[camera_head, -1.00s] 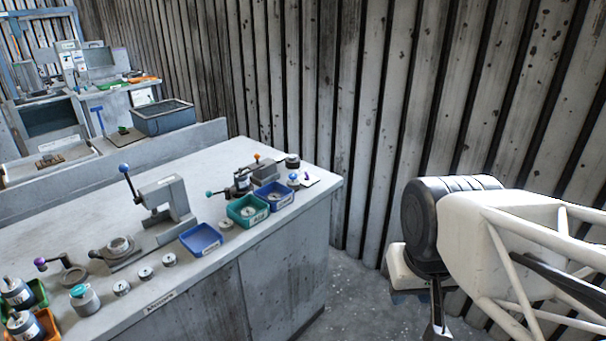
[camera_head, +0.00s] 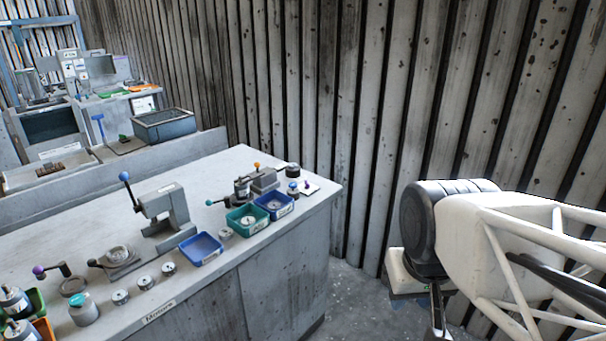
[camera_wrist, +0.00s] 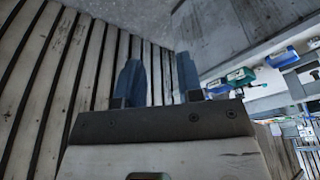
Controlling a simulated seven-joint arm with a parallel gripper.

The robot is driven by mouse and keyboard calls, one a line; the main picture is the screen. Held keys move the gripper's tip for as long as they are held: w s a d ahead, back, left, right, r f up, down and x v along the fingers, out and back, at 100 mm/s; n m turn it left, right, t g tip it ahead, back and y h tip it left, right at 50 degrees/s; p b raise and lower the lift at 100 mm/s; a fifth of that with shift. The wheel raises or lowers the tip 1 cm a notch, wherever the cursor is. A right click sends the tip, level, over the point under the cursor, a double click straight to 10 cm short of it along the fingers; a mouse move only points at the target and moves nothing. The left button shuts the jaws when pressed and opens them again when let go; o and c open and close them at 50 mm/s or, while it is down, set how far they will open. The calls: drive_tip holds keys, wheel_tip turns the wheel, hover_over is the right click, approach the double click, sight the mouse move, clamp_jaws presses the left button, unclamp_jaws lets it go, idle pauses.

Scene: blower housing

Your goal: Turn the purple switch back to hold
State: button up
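A small purple switch (camera_head: 307,184) stands on a white plate at the right end of the grey bench (camera_head: 262,160). It is too small to tell its position. A crank with a purple knob (camera_head: 38,269) is at the bench's left end. My gripper (camera_wrist: 158,82) shows two blue fingers apart with nothing between them in the wrist view. In the head view it hangs low at the right, off the bench and well apart from the switch.
Blue bins (camera_head: 202,248) and (camera_head: 274,205) and a teal bin (camera_head: 247,218) line the bench's front edge. A blue-knobbed press (camera_head: 163,208) stands left of them. A corrugated wall (camera_head: 390,100) rises behind my arm. Floor between bench and arm is clear.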

drive_tip(key=w+a+r+n, duration=0.1)
drive_tip(key=w+r+n, duration=0.15)
drive_tip(key=w, duration=0.75)
drive_tip(key=w+r+n, duration=0.2)
drive_tip(key=w+r, duration=0.1)
drive_tip(key=w, duration=0.6)
drive_tip(key=n+g, duration=0.2)
drive_tip(key=n, duration=0.5)
hover_over(307, 181)
drive_tip(key=s+d, duration=0.4)
drive_tip(key=s, duration=1.3)
wheel_tip(307, 181, down, 9)
drive_tip(key=w+a+f+n, duration=0.1)
drive_tip(key=w+f, duration=0.3)
drive_tip(key=w, duration=0.1)
drive_tip(key=w+a+f+n, duration=0.1)
drive_tip(key=w+f+n, duration=0.1)
drive_tip(key=w+f, duration=0.3)
drive_tip(key=w+a+f+n, duration=0.1)
drive_tip(key=w+a+f, duration=0.1)
drive_tip(key=w+f, duration=0.3)
drive_tip(key=shift+w+g, duration=0.3)
drive_tip(key=shift+w, duration=0.3)
drive_tip(key=shift+w+f+n, duration=0.25)
drive_tip(key=shift+w+f, duration=0.1)
drive_tip(key=shift+f, duration=0.1)
drive_tip(key=shift+f, duration=0.2)
